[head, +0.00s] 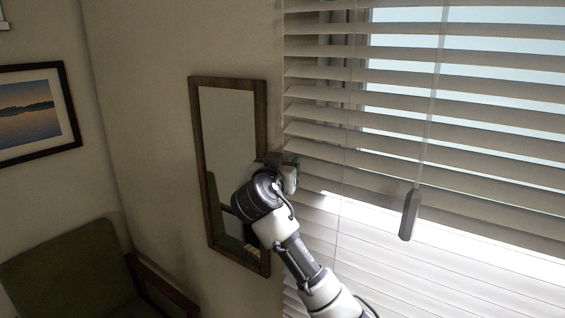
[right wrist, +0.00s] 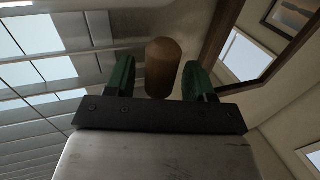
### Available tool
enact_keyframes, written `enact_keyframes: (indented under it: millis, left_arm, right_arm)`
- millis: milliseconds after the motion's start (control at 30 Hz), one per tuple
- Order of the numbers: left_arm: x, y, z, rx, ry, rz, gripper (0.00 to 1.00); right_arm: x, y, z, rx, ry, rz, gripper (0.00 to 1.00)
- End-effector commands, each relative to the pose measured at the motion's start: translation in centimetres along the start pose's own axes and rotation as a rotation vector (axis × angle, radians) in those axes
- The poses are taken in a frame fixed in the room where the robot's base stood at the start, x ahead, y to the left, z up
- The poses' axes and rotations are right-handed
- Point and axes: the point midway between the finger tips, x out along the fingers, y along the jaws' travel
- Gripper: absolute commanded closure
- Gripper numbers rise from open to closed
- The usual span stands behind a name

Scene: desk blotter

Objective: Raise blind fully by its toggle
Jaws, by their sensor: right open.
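The slatted blind (head: 400,104) hangs lowered over the window at the right of the head view. Its slats also show at the left of the right wrist view (right wrist: 38,110). My right gripper (head: 276,160) is at the blind's left edge, beside the mirror. In the right wrist view its two green fingers are open, with a brown rounded cylinder, apparently the toggle (right wrist: 163,65), between them. Gaps show on both sides of the cylinder. I cannot make out this cylinder in the head view. My left gripper is not in view.
A grey hanging piece (head: 410,213) hangs on a cord in front of the blind, right of my arm. A wood-framed mirror (head: 227,135) is on the wall close behind my gripper. A framed picture (head: 33,110) and a green chair (head: 72,272) are at the left.

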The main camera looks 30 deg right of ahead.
Motion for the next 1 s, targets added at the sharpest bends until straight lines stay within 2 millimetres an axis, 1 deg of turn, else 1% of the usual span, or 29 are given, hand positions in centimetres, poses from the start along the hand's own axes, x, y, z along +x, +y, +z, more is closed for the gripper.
enact_keyframes:
  millis: [67,100,433,467,633,767,867,967,1000]
  left_arm:
    - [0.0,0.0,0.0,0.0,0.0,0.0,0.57]
    - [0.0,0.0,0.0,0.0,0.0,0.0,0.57]
    - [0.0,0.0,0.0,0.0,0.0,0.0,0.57]
    - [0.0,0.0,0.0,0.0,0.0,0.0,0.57]
    - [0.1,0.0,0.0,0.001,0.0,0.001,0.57]
    - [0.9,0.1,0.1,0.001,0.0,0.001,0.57]
    - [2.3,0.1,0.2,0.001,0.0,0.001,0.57]
    - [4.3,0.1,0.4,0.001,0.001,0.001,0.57]
    - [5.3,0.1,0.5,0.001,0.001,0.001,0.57]
  right_arm:
    - [0.0,0.0,0.0,-0.001,0.0,0.0,0.46]
    - [0.0,0.0,0.0,-0.001,0.0,0.0,0.48]
    - [0.0,0.0,0.0,-0.001,0.0,0.0,0.98]
    - [0.0,0.0,0.0,-0.001,0.0,0.0,1.0]
    - [0.0,0.0,0.1,-0.001,-0.001,0.0,1.0]
    - [-0.1,0.0,1.0,-0.001,-0.002,0.0,1.0]
    - [-0.1,0.0,2.5,-0.002,-0.003,0.0,1.0]
    - [-0.1,-0.1,4.7,-0.002,-0.004,-0.002,1.0]
    - [-0.1,0.0,5.7,-0.002,-0.004,-0.001,1.0]
